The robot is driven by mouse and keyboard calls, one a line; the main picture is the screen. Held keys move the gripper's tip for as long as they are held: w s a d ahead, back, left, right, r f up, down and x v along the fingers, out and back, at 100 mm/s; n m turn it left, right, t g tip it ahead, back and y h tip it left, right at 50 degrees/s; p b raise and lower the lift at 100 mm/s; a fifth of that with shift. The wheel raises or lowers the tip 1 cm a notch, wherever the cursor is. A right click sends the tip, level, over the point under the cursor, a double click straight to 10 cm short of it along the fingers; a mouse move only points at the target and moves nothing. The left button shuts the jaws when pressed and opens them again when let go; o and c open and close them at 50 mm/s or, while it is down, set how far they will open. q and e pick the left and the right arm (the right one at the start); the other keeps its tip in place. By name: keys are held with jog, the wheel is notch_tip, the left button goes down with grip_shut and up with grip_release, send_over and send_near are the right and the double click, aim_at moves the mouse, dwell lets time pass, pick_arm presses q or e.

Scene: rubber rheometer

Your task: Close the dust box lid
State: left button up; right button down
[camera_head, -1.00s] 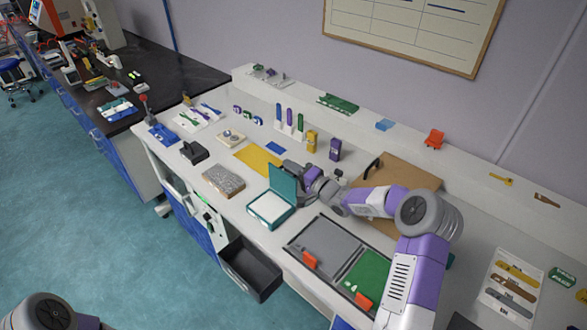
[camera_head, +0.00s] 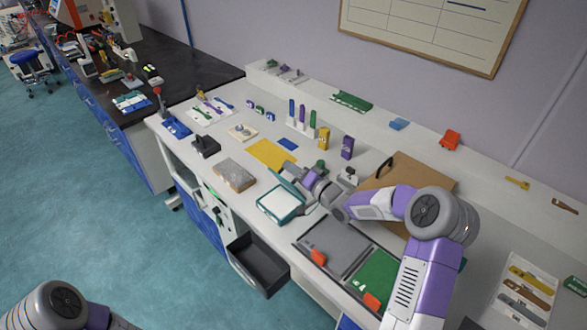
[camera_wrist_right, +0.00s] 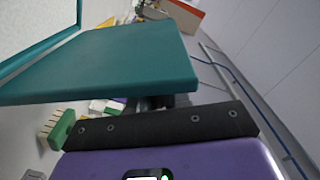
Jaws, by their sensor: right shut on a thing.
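The dust box is a shallow teal box (camera_head: 281,219) with a pale interior, on the white bench in the head view. Its teal lid (camera_head: 291,187) is still open, tilted up along the back right side of the box. The lid fills the upper left of the right wrist view (camera_wrist_right: 110,65). My right gripper (camera_head: 305,182) is at the lid's outer side and shut on it; its fingertips are largely hidden. A dark finger bar shows below the lid in the wrist view. My left arm enters at the bottom left of the head view; its gripper is out of frame.
A grey sponge-like block (camera_head: 234,175) and a yellow mat (camera_head: 270,154) lie left of and behind the box. A dark open drawer (camera_head: 259,263) juts out below the bench.

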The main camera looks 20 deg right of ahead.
jog(key=shift+f, duration=0.2)
jog(key=c, duration=1.2)
grip_release()
jog(key=shift+d, duration=0.1)
jog(key=shift+o, duration=0.2)
jog(key=shift+r, duration=0.1)
jog(key=p+v, duration=0.1)
jog(key=v, duration=0.6)
jog(key=shift+s, duration=0.3)
